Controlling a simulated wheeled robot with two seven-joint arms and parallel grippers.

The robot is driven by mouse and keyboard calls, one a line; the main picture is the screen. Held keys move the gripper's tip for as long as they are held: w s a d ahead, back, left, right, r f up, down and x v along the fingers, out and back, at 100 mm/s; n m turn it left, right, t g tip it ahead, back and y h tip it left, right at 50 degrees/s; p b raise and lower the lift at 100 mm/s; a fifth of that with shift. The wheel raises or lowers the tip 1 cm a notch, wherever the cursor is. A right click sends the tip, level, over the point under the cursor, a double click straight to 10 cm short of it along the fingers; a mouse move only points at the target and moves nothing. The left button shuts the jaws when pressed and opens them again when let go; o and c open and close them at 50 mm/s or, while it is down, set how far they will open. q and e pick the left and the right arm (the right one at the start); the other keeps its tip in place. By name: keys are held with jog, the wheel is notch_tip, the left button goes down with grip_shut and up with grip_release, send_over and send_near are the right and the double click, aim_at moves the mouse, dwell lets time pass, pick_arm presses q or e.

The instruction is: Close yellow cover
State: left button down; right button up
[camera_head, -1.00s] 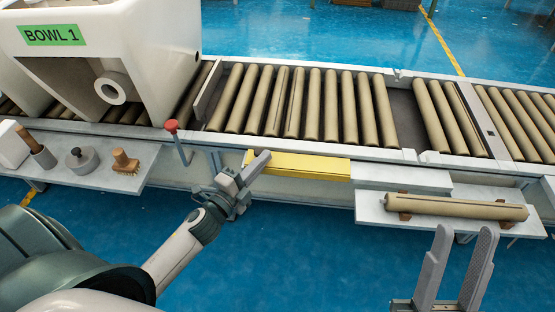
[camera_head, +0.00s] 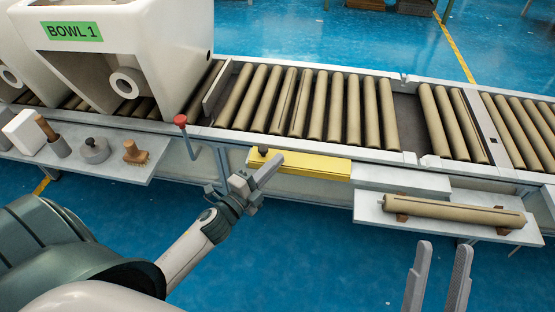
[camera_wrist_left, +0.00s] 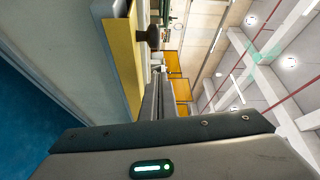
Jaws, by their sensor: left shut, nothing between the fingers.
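The yellow cover (camera_head: 315,167) is a long narrow panel on the near side of the conveyor, with a dark round knob (camera_head: 263,151) near its left end. Its yellow face (camera_wrist_left: 124,55) runs down the left wrist view, with the knob (camera_wrist_left: 149,37) sticking out to the right. My left gripper (camera_head: 277,161) is shut and empty, its tips overlapping the left part of the cover in the head view, just right of the knob. I cannot tell whether they touch. My right gripper (camera_head: 441,246) is open and empty at the lower right, away from the cover.
A roller conveyor (camera_head: 405,156) crosses the view, with a white toilet bowl (camera_head: 165,45) at left. A red-topped post (camera_head: 181,120) stands left of the cover. A shelf with tools (camera_head: 115,168) is at left, and a spare roller (camera_head: 455,211) rests on the right shelf.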

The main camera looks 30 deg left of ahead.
pick_arm(q)
jog(key=s+a, duration=0.1)
jog(key=s, duration=0.7)
jog(key=shift+a+f, duration=0.2)
pick_arm(e)
jog(key=shift+a+f+g, duration=0.35)
jog(key=shift+f+g, duration=0.05)
jog(key=shift+f, duration=0.15)
